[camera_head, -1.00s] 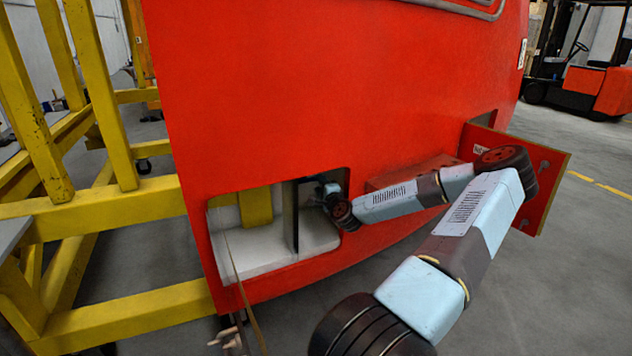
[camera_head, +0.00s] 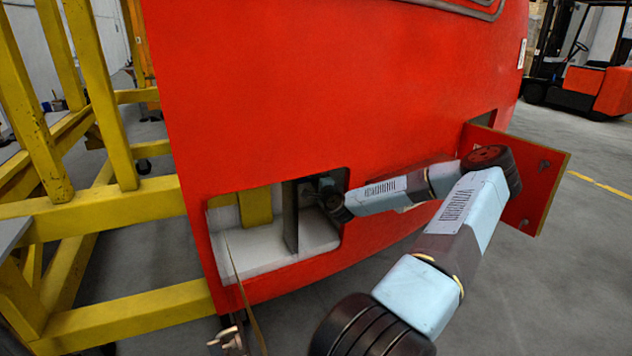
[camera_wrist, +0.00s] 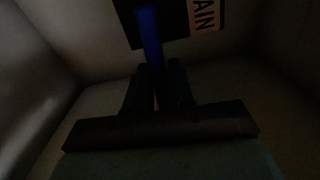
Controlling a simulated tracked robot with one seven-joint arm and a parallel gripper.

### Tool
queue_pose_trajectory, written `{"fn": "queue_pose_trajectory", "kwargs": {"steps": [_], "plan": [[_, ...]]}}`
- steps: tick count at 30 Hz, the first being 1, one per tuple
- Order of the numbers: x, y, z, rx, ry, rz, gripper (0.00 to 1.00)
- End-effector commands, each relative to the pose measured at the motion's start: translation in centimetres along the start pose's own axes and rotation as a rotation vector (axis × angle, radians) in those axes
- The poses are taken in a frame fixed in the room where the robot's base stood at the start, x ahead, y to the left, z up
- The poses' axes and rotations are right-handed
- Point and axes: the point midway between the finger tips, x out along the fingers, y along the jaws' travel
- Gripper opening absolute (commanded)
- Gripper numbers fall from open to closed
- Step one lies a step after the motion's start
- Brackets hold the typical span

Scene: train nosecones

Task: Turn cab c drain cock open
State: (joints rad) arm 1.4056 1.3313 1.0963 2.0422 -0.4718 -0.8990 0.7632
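The drain cock shows in the wrist view as a blue handle (camera_wrist: 151,38), standing roughly upright in front of a dark plate. A pale label (camera_wrist: 206,14) ending in "AIN" is beside it. My gripper (camera_wrist: 156,78) points at the handle, and the handle's lower end lies between or just beyond the two dark fingers. The picture is too dark to tell whether they touch or grip it. In the head view my gripper (camera_head: 325,186) is inside the right part of a recess in the red nosecone (camera_head: 330,90). The cock is hidden there.
The recess has a pale floor (camera_head: 262,248) and an upright dark divider (camera_head: 290,217) left of my gripper. An open red door panel (camera_head: 537,190) stands at the right, close to my elbow. A yellow frame (camera_head: 110,210) fills the left.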

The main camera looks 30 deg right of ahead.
Motion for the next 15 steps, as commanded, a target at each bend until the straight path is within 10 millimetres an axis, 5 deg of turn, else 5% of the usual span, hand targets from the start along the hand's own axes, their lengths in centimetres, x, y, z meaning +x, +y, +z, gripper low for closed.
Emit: {"fn": "queue_pose_trajectory", "kwargs": {"steps": [5, 15], "plan": [[-0.02, 0.04, 0.0, 0.0, 0.0, 0.001, 0.0], [-0.04, 0.1, -0.01, 0.0, 0.0, 0.002, 0.0]]}}
